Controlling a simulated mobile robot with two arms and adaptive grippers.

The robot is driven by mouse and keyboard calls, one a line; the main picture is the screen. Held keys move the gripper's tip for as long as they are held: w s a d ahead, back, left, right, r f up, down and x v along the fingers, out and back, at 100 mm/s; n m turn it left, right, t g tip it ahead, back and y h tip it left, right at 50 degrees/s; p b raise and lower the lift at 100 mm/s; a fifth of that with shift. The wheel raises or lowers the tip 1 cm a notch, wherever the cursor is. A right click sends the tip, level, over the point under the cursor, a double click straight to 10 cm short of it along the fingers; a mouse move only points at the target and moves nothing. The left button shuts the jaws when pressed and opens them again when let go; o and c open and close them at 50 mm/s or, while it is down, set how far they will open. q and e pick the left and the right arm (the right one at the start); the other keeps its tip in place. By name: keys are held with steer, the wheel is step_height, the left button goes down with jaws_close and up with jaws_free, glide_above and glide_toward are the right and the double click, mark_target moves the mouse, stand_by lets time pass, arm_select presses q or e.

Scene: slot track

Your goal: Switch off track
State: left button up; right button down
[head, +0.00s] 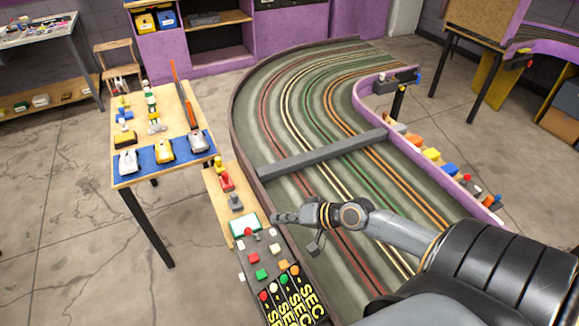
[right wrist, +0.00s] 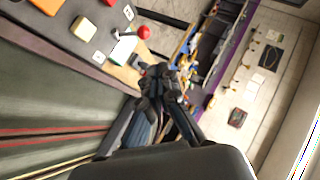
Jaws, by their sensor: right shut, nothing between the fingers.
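The slot track (head: 330,160) curves through the room with colored lanes; it also shows in the right wrist view (right wrist: 60,125). A grey control panel (head: 267,262) stands along its near left edge, with a red ball knob (head: 248,232) at its far end. In the right wrist view the knob (right wrist: 144,32) tops a small lever beside a white plate. My right gripper (head: 277,217) is shut and empty, just right of the knob and apart from it. It shows in the right wrist view (right wrist: 155,78). Whether the lever is on or off I cannot tell. My left gripper is not in view.
Colored buttons, including a green one (head: 261,274), sit on the panel. A timer board (head: 290,295) lies at its near end. A wooden table (head: 125,180) with toy cars stands at left. A grey beam (head: 320,155) crosses the track.

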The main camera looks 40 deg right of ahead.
steer(key=shift+v, duration=1.75)
